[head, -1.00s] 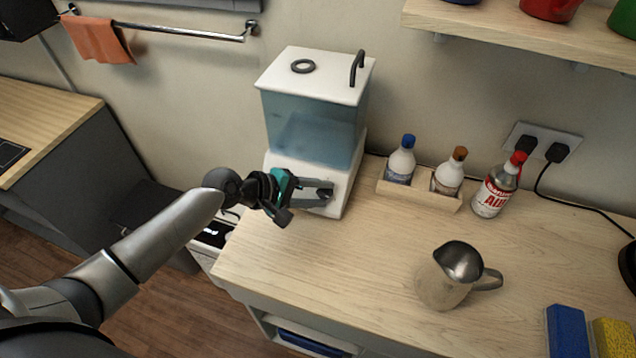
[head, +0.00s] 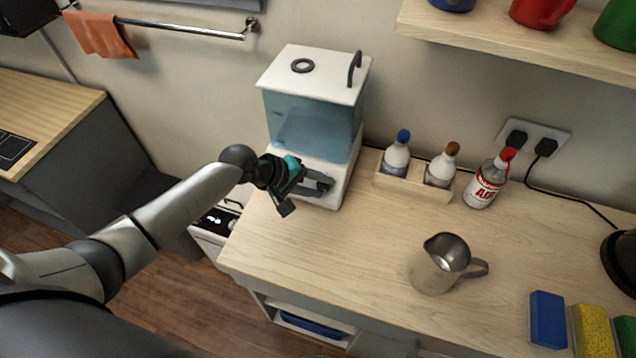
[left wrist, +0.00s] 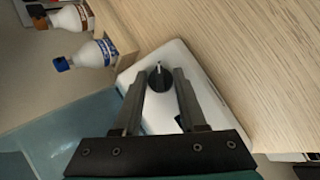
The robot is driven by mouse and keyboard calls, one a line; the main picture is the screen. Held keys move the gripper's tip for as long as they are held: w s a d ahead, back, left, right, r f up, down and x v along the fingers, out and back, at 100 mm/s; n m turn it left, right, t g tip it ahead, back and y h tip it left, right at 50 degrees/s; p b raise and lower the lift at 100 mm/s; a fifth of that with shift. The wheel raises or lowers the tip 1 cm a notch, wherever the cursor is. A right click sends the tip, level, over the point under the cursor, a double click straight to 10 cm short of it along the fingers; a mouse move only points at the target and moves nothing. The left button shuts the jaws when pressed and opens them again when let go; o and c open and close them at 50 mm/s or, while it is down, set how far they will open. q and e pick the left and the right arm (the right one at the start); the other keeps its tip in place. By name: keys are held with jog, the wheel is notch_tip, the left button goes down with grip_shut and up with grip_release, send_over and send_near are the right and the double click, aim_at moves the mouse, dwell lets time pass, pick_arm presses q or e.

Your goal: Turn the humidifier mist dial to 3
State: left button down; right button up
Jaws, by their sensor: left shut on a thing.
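The humidifier (head: 312,105), with a blue see-through tank, white lid and white base, stands at the back left of the wooden counter. Its black mist dial (left wrist: 160,77) is on the white base (left wrist: 158,118) in the left wrist view, with a small light mark on it. I cannot read any numbers around it. My left gripper (head: 328,183) is at the front of the base. Its fingers (left wrist: 160,84) lie on either side of the dial, shut on it. In the head view the gripper hides the dial. My right gripper is not in view.
A wooden holder (head: 412,186) with two bottles stands right of the humidifier, beside a red-capped bottle (head: 487,183). A metal pitcher (head: 432,272) and sponges (head: 548,318) are further forward. A shelf (head: 500,50) overhangs at upper right.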

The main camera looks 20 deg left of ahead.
pick_arm(q)
jog(key=shift+c, duration=2.4)
grip_release()
jog(key=p+v, duration=0.2)
jog(key=v, duration=1.3)
jog(key=shift+r, duration=0.15)
